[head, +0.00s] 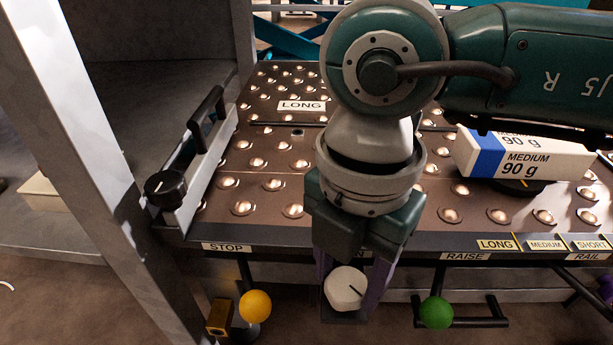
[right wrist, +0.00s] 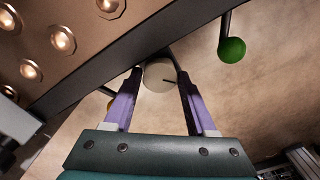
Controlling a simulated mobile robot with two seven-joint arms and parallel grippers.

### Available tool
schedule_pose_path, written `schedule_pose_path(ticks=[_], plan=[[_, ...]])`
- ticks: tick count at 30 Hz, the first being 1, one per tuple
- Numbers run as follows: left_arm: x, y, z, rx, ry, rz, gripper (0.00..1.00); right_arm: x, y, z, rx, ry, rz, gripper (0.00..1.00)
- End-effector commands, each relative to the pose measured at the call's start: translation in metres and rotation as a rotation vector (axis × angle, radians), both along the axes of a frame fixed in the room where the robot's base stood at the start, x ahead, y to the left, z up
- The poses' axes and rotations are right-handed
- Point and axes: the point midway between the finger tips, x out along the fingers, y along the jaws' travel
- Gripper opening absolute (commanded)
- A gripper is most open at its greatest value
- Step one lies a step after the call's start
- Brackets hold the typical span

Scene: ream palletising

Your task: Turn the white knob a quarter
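The white knob (head: 345,288) is on the front of the table, below the front edge. A dark pointer line on its face runs towards the lower right in the head view. My right gripper (head: 352,285) reaches down to it from above, with its purple fingers on either side of it. In the right wrist view the knob (right wrist: 158,76) shows between the fingertips (right wrist: 160,78). No clear gap shows beside it, but I cannot tell whether the fingers press on it. My left gripper is out of view.
A yellow ball handle (head: 255,306) hangs left of the knob, and a green ball handle (head: 437,313) hangs to the right. A white and blue ream (head: 525,155) lies on the ball-studded table (head: 215,210). A black dial (head: 166,189) sits at the left rail's end.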

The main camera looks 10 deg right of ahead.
Motion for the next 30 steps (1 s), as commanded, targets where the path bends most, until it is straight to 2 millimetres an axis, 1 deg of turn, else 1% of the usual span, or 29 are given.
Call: schedule_pose_path(ticks=[1, 12, 13, 19, 23, 30], plan=[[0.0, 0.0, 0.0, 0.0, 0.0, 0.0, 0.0, 0.0, 0.0, 0.0, 0.0, 0.0, 0.0, 0.45], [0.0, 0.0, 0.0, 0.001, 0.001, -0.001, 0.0, 0.0, 0.0, 0.0, 0.0, 0.0, 0.0, 0.03], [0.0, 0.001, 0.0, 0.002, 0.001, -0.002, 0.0, 0.0, 0.0, 0.0, 0.0, 0.0, 0.0, 0.01], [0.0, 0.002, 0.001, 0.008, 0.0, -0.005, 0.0, 0.0, 0.0, 0.001, 0.0, 0.0, 0.014, 0.01], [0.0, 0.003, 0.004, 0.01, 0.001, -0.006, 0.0, 0.0, 0.0, 0.001, -0.001, 0.001, 0.053, 0.01], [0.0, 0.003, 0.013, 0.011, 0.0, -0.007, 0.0, 0.0, 0.0, 0.002, -0.001, 0.001, 0.208, 0.01]])
